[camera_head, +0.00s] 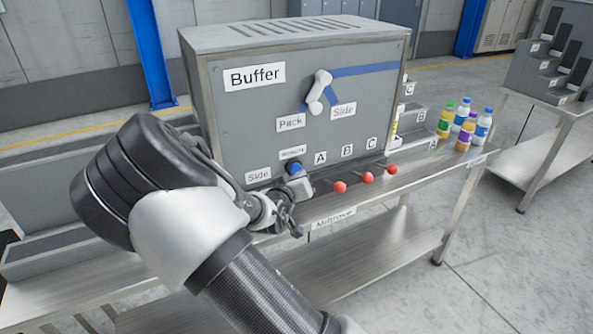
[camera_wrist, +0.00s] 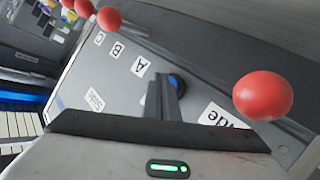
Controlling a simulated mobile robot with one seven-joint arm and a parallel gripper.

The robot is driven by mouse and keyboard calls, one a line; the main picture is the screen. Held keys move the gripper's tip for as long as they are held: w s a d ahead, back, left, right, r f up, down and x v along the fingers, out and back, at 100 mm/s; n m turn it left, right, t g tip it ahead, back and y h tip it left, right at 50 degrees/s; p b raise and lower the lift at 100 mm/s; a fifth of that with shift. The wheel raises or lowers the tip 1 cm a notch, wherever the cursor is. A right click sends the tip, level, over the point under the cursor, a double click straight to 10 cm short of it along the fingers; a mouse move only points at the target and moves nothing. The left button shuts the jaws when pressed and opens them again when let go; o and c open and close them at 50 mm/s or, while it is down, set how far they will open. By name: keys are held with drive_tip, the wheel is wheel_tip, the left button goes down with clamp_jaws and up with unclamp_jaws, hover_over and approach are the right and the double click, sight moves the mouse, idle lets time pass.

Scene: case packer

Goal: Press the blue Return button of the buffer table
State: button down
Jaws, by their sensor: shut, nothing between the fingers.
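The grey Buffer cabinet (camera_head: 230,135) stands on a steel table (camera_head: 425,175). Its blue button (camera_head: 294,167) sits on the lower front, under a small white label, between the Side and A labels. My gripper (camera_head: 297,182) is shut and empty, with its tips right in front of the button and partly covering it. In the wrist view, the closed fingers (camera_wrist: 165,95) point at the panel, and part of the blue button (camera_wrist: 176,83) shows just beyond their tips. Whether the tips touch the button I cannot tell.
Red knobs (camera_head: 367,178) stick out under A, B and C. Another red knob (camera_wrist: 263,96) is close to my fingers in the wrist view, near the Side label. A white lever (camera_head: 318,92) is on the cabinet front. Bottles (camera_head: 463,125) stand at the table's right.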

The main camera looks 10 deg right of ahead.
drive_tip(key=shift+w+a, duration=0.15)
drive_tip(key=shift+w, duration=0.35)
idle(0.8)
drive_tip(key=shift+s, duration=0.15)
drive_tip(key=shift+s+d, duration=0.25)
drive_tip(key=shift+s, duration=0.65)
drive_tip(key=s, duration=0.1)
drive_tip(key=s+d, duration=0.1)
drive_tip(key=s, duration=0.1)
drive_tip(key=s+d, duration=0.1)
drive_tip(key=s, duration=0.1)
drive_tip(key=shift+s, duration=0.25)
